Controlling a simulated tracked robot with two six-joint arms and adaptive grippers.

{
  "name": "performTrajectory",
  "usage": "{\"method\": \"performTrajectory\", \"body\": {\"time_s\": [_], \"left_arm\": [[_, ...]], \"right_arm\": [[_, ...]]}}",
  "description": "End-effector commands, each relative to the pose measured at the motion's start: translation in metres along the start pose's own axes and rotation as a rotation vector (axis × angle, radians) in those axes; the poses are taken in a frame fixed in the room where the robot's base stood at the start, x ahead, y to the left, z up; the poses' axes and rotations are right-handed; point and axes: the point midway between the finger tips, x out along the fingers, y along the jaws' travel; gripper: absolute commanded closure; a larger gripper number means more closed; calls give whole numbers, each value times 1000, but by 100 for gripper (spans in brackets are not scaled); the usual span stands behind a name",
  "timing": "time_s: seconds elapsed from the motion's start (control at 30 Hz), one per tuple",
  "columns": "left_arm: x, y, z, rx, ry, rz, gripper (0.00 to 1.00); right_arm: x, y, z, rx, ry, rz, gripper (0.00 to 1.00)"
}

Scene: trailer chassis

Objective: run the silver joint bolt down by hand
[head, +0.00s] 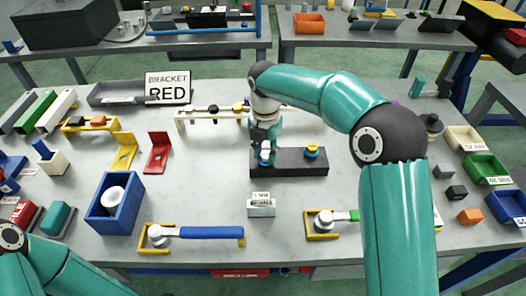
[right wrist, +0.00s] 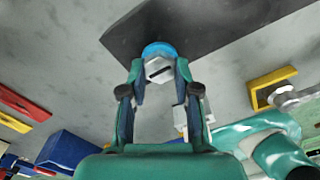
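The silver joint bolt (head: 265,155) stands upright at the left end of a dark block (head: 290,168) on the table. In the right wrist view the bolt's hexagonal silver head (right wrist: 159,68) shows, with a blue ring (right wrist: 158,49) behind it. My right gripper (right wrist: 160,72) points down from above, its two fingertips on either side of the bolt head and seemingly touching it. In the head view my right gripper (head: 265,143) partly covers the bolt. How deep the bolt sits cannot be told. My left arm shows at the lower left, its gripper out of frame.
A yellow-and-blue fitting (head: 312,151) sits on the block's right end. A small labelled holder (head: 261,207) stands in front. A blue bin (head: 115,205) stands left, a rack (head: 205,112) behind.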

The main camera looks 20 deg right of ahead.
Motion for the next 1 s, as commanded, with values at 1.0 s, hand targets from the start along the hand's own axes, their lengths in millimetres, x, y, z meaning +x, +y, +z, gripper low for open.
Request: {"method": "performTrajectory", "body": {"time_s": [1.0], "left_arm": [[-17,6,0,0,0,0,60]], "right_arm": [[-3,6,0,420,-1,7,100]]}}
